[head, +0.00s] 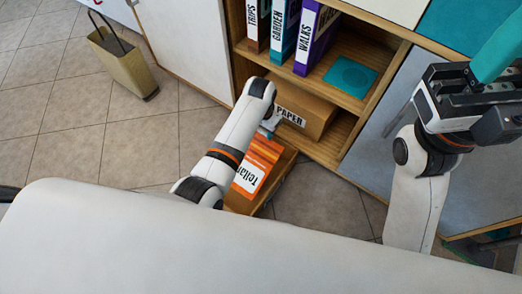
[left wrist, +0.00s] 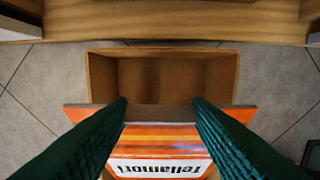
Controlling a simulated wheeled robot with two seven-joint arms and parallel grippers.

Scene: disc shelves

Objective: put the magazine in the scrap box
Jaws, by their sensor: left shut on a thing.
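The magazine (head: 258,165) is orange with a white label reading "Tellamo…", and it also shows in the left wrist view (left wrist: 160,140). My left gripper (left wrist: 160,104) is shut on it, with one dark green finger at each side. In the head view my forearm mostly hides this gripper. An open wooden box (left wrist: 162,50), likely the scrap box, lies on the floor beneath the magazine, and its wall shows in the head view (head: 285,172). The visible part of its inside looks empty. My right gripper (head: 497,52) is at the upper right, partly cut off, its opening unclear.
A wooden shelf (head: 350,103) holds binders (head: 316,40) marked TRIPS, GARDEN and WALKS, and a teal square (head: 350,76) with a disc shape. A brown box marked PAPER (head: 303,105) sits on the lower shelf. A beige bin (head: 125,65) stands on the tiled floor at left.

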